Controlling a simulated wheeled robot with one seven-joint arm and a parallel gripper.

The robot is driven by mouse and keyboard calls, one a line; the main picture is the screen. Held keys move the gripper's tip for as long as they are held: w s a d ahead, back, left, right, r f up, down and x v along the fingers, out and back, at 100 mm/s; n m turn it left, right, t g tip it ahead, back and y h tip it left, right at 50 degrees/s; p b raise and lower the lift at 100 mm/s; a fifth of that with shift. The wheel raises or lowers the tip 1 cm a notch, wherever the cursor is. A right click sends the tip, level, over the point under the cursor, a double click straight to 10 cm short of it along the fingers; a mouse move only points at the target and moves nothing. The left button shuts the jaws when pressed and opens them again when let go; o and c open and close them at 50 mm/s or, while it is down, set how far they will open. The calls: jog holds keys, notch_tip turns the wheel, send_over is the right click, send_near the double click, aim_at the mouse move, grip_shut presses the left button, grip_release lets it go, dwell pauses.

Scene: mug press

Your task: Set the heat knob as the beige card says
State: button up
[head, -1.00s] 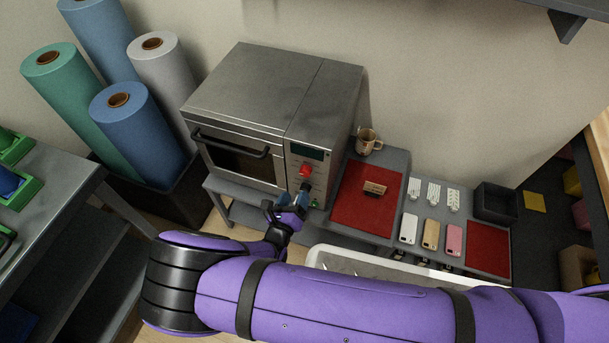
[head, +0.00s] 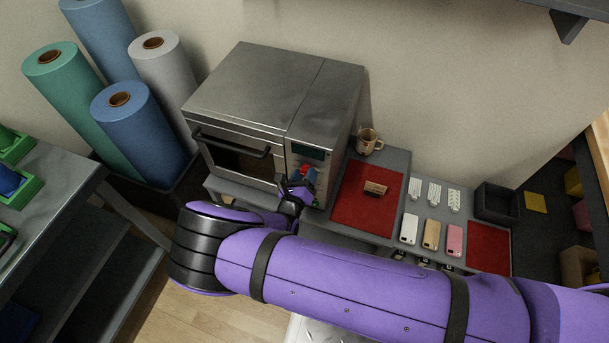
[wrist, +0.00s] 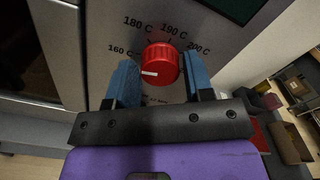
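The red heat knob (wrist: 160,62) is on the steel oven's front panel. Its white pointer points left and slightly down, below the 160 C label; labels for 180, 190 and 200 C run over the top. My gripper (wrist: 162,76) is open, with one blue finger on each side of the knob. A gap shows at the right finger; I cannot tell whether the left one touches. In the head view my gripper (head: 298,183) partly hides the knob. The small beige-brown card (head: 375,189) stands on the red mat; its writing is too small to read.
The oven (head: 265,95) stands on a grey bench, with a dark display above the knob. A mug (head: 367,141) stands behind the red mat (head: 350,212). Phone cases (head: 431,234) and a dark bin (head: 496,202) are further right. Fabric rolls (head: 125,120) stand left of the oven.

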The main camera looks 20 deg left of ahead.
jog(key=c, duration=0.5)
jog(key=shift+c, duration=0.2)
jog(key=shift+m, duration=0.3)
jog(key=m, duration=1.9)
jog(key=shift+s, duration=0.1)
jog(key=o, duration=0.9)
jog(key=shift+a, duration=0.1)
